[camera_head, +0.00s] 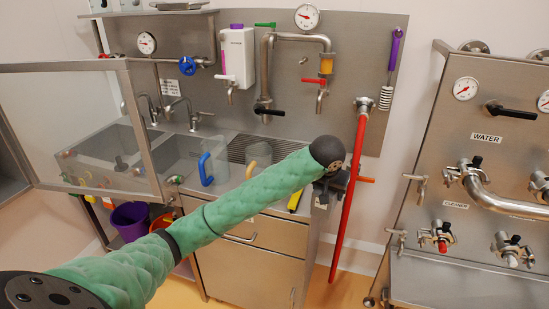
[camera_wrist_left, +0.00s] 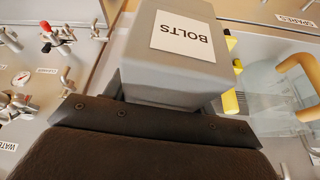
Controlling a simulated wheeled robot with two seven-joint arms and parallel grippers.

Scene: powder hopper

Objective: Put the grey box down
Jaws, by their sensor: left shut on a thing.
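The grey box (camera_wrist_left: 165,75) has a white label reading BOLTS and fills the upper middle of the left wrist view. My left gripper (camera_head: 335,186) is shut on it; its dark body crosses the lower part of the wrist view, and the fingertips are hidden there. In the head view the gripper is by the right end of the steel counter, and my forearm hides most of the box. I cannot tell whether the box touches a surface. My right gripper is in neither view.
A jug with a blue handle (camera_head: 206,170) and another clear jug (camera_head: 259,158) stand on the counter. A red pole (camera_head: 349,190) stands just right of the gripper. The open glass door (camera_head: 85,130) is at left; the WATER panel (camera_head: 480,215) is at right.

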